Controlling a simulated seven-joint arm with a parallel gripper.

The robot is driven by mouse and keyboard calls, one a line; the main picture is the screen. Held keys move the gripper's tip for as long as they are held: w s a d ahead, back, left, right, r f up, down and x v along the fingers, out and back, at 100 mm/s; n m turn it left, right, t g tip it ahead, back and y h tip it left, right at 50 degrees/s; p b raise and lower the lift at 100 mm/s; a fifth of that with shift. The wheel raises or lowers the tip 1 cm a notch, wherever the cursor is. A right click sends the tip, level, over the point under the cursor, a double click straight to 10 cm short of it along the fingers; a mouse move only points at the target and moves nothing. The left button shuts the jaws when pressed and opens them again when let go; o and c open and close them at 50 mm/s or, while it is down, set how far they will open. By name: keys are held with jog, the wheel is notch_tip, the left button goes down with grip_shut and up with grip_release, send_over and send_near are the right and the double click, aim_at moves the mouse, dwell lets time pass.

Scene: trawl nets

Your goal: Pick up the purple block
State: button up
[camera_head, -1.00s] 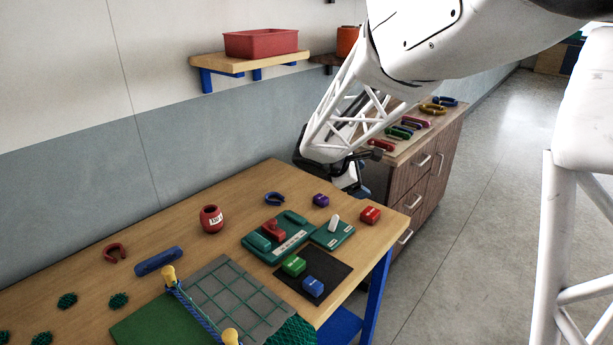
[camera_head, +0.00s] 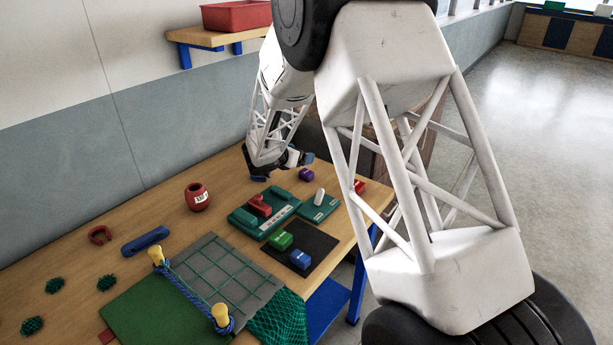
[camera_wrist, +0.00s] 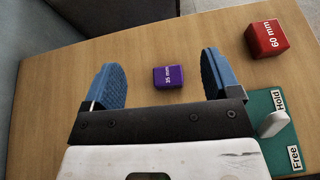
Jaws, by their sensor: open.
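The purple block (camera_wrist: 168,77), marked 35 mm, lies on the wooden table. In the wrist view it sits between the two blue fingers of my gripper (camera_wrist: 162,78), a little nearer the middle than either finger and apart from both. In the head view the purple block (camera_head: 306,174) shows just right of my gripper (camera_head: 292,160), which hangs at the far side of the table. My gripper is open and empty. How high the fingers are above the table is hard to tell.
A red block (camera_wrist: 266,39), marked 60 mm, lies to the right of the purple one. A green Hold/Free board (camera_wrist: 272,130) with a white lever is near the right finger.

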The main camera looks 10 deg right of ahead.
jog(key=shift+f, duration=0.15)
send_near(308, 170)
jog(key=shift+x, duration=2.35)
jog(key=shift+x, duration=2.5)
jog(key=c, duration=1)
jog(key=shift+r, duration=5.05)
